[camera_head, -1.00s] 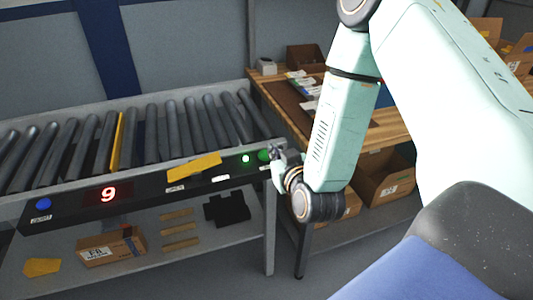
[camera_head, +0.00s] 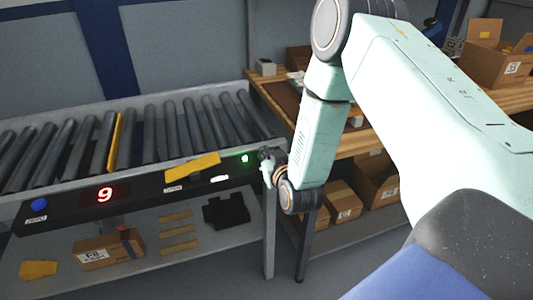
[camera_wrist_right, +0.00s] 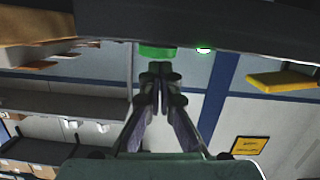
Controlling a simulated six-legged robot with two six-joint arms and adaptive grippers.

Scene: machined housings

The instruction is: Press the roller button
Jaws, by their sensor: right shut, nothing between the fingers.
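The roller conveyor's dark front panel (camera_head: 140,192) carries a blue button (camera_head: 39,205) at the left and a small lit green light (camera_head: 245,159) at the right. A green button (camera_wrist_right: 157,51) shows in the right wrist view, just beyond my fingertips. In the head view my right gripper (camera_head: 267,156) is at the panel's right end and hides that button. My right gripper (camera_wrist_right: 160,75) is shut and empty, its tips close to the green button. I cannot tell whether they touch. My left gripper is not in view.
A yellow plate (camera_head: 193,166) sticks out at the panel's top edge. A box (camera_head: 108,250) lies on the lower shelf (camera_head: 200,262). A wooden bench with cardboard boxes (camera_head: 376,188) stands close on the right.

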